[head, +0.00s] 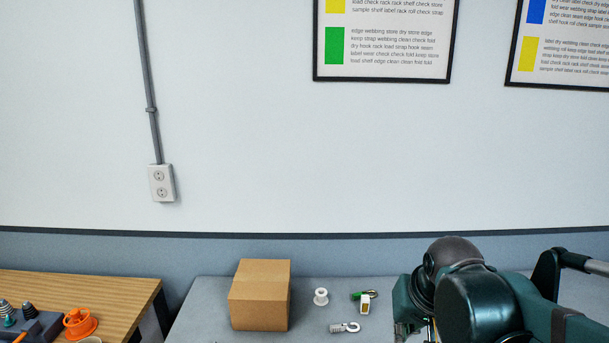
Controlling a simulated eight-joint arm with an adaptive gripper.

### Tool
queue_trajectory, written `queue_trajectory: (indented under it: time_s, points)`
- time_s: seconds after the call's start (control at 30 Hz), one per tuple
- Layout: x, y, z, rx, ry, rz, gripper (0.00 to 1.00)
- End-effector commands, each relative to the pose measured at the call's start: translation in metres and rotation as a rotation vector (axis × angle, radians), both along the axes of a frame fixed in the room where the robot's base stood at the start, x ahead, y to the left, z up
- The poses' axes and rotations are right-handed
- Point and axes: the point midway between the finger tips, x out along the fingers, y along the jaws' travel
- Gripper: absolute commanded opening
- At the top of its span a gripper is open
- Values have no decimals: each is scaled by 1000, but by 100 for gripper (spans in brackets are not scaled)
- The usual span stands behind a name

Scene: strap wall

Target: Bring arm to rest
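My arm is in the lower right of the head view, in dark green and black, reaching in from the right edge over a grey table (205,305). The end of the arm points down at the bottom edge of the picture. My gripper is mostly hidden behind the arm's links and cut off by the frame, so its fingers and anything between them cannot be made out.
On the grey table stand a cardboard box (260,297), a white spool (321,297), a green-handled item (370,294), a small white and yellow item (365,304) and a metal hook (345,327).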

Motion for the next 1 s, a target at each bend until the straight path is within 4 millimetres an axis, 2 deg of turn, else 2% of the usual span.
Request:
queue_trajectory:
  time_s: [0.6, 1.0]
  points:
    - [-63, -2, 1, -65, -177, 87, 0]
    - [-81, -3, -3, -92, -240, 119, 0]
